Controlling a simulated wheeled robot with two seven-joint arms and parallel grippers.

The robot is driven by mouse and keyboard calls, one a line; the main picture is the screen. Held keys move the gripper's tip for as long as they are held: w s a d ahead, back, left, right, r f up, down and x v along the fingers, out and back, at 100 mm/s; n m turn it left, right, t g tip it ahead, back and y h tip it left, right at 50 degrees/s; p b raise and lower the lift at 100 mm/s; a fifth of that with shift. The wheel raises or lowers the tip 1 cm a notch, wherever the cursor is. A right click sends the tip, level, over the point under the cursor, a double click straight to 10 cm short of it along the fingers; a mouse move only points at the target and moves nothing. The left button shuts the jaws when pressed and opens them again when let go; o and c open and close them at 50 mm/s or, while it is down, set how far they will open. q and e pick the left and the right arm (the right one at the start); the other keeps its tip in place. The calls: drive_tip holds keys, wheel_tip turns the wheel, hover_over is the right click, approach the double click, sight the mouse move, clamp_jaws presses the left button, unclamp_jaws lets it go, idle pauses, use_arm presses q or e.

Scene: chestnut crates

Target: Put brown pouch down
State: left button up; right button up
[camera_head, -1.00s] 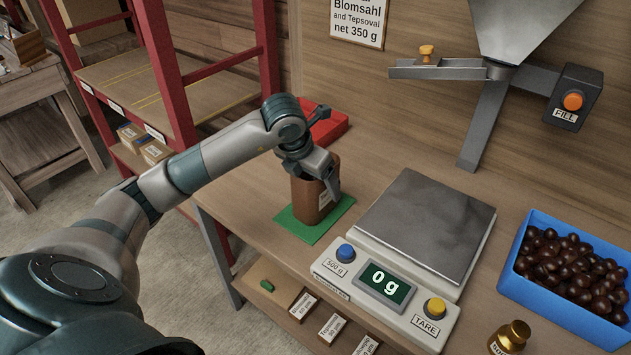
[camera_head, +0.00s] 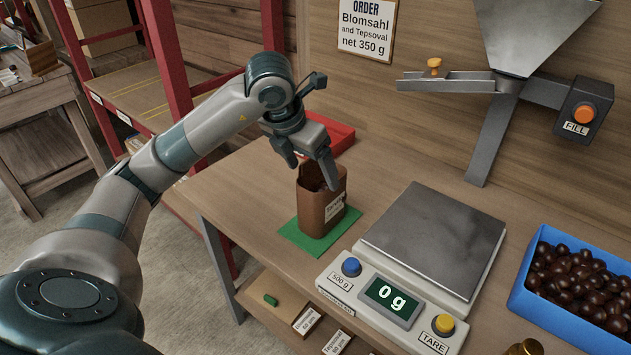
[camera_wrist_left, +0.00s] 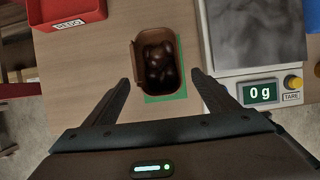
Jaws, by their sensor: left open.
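The brown pouch (camera_head: 320,208) stands upright on the green mat (camera_head: 296,237) at the left of the bench. In the left wrist view the pouch (camera_wrist_left: 139,78) is open at the top, with dark chestnuts inside. My left gripper (camera_head: 311,176) is above the pouch, open, with nothing between its fingers. In the left wrist view its fingers (camera_wrist_left: 158,92) are spread wide, one to each side of the pouch and apart from it. My right gripper does not show.
A scale (camera_head: 353,306) reading 0 g stands right of the mat, its plate (camera_head: 435,238) empty. A blue crate (camera_head: 555,322) of chestnuts is at the right. A red tray (camera_head: 341,138) lies behind the pouch. A hopper with a FILL button (camera_head: 585,113) hangs at the back.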

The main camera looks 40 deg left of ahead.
use_arm(q)
drive_tip(key=shift+v, duration=0.75)
drive_tip(key=shift+s+f, duration=0.1)
idle(0.3)
